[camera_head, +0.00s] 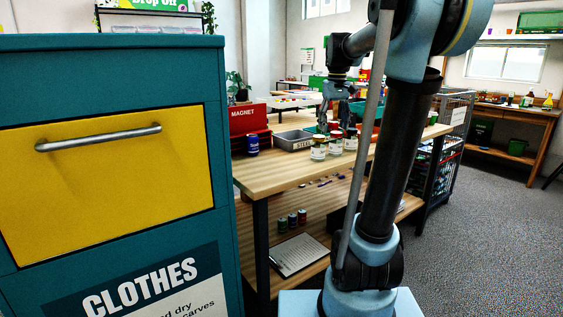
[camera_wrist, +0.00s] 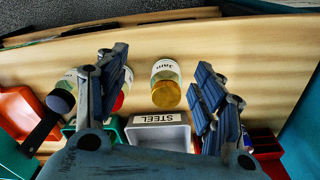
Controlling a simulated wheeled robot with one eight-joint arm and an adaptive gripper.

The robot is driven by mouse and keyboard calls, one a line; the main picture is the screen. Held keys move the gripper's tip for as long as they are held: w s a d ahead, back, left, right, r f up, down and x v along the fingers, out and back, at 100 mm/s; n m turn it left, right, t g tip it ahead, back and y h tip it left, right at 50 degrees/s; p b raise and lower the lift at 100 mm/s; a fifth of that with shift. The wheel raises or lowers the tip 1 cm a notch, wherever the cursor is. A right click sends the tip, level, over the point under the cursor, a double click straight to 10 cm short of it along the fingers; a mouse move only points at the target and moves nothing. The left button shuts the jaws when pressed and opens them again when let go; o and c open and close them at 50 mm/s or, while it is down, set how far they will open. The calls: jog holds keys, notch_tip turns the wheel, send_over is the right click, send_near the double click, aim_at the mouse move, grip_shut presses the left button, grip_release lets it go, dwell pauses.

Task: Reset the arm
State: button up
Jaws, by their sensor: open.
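My gripper (camera_head: 335,112) hangs over the wooden workbench (camera_head: 290,172), pointing down above the jars. In the wrist view my gripper (camera_wrist: 154,66) is open, with its two dark fingers wide apart and nothing held between them. A labelled jar (camera_wrist: 165,84) with a yellowish lid shows below, in the gap between the fingers. Another jar is partly hidden behind the left finger. In the head view several small jars stand in a row at the bench's front edge, the nearest jar (camera_head: 319,149) among them. My arm's links hide part of the bench.
A grey tray marked STEEL (camera_head: 292,141) sits by the jars, with a red MAGNET box (camera_head: 248,119) and a blue can (camera_head: 252,144) to its left. A teal CLOTHES bin (camera_head: 110,75) stands close at left. The lower shelf holds cans and a clipboard (camera_head: 299,255). Floor at right is clear.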

jog(key=s+f+m+t, duration=0.1)
jog(key=s+f+m, duration=0.2)
jog(key=s+f, duration=2.3)
jog(key=shift+s+f, duration=0.15)
jog(key=shift+s, duration=0.85)
